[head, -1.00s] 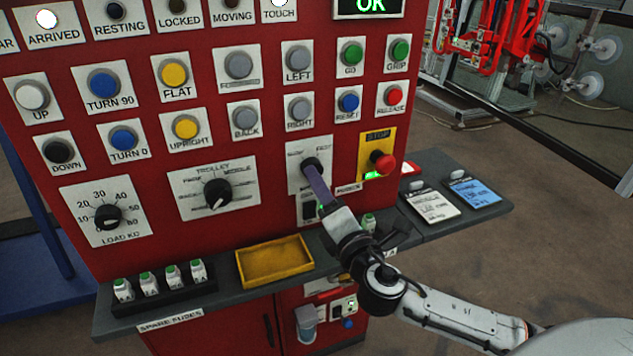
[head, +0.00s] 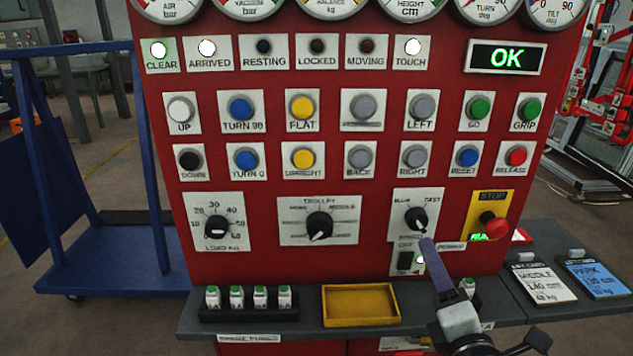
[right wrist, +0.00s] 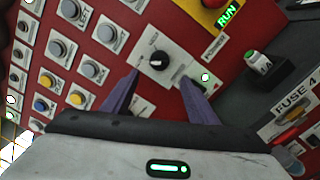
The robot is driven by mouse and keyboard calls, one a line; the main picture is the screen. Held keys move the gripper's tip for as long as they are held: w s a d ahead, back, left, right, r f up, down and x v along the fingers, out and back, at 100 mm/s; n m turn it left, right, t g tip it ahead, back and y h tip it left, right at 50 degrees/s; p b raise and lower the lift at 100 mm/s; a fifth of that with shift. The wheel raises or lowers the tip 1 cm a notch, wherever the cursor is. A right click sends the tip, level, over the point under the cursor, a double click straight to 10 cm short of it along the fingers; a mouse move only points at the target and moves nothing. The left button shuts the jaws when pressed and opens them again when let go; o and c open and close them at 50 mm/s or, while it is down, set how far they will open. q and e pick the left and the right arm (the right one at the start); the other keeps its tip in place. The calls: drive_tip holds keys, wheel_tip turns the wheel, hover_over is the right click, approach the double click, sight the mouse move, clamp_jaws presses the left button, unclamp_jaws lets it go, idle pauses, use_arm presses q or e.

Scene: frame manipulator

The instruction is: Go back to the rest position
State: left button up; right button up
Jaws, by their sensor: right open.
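My right gripper (head: 434,262) is in front of the lower right of the red control panel (head: 330,260). In the right wrist view its two purple fingers (right wrist: 160,95) are spread apart with nothing between them. The black selector knob (head: 416,220) with a slow/fast-type label shows beyond the fingertips; in the right wrist view the knob (right wrist: 159,61) lies between them, apart from both. A small switch with a green light (head: 418,260) sits just below the knob, partly behind the fingers. My left gripper is not in view.
The ledge holds a yellow tray (head: 361,319), several fuses (head: 236,297) and two cards (head: 541,283). A blue trolley frame (head: 110,270) stands at left. The display (head: 505,58) reads OK.

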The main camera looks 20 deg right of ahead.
drive_tip(key=s+a+f+m+g+y, duration=0.1)
drive_tip(key=s+a+f+m+g, duration=0.1)
drive_tip(key=f, duration=0.4)
drive_tip(key=s+a+f+m+g+y, duration=0.1)
drive_tip(key=f+m+g, duration=0.1)
drive_tip(key=f, duration=0.5)
drive_tip(key=s+a+f+m+g+y, duration=0.1)
drive_tip(key=s+a+f+m, duration=0.15)
drive_tip(key=f, duration=0.35)
drive_tip(key=s+a+f+m+g+y, duration=0.4)
drive_tip(key=s+a+f+m, duration=0.6)
drive_tip(key=f, duration=0.5)
drive_tip(key=s+m, duration=0.2)
drive_tip(key=s, duration=0.1)
drive_tip(key=shift+a, duration=0.2)
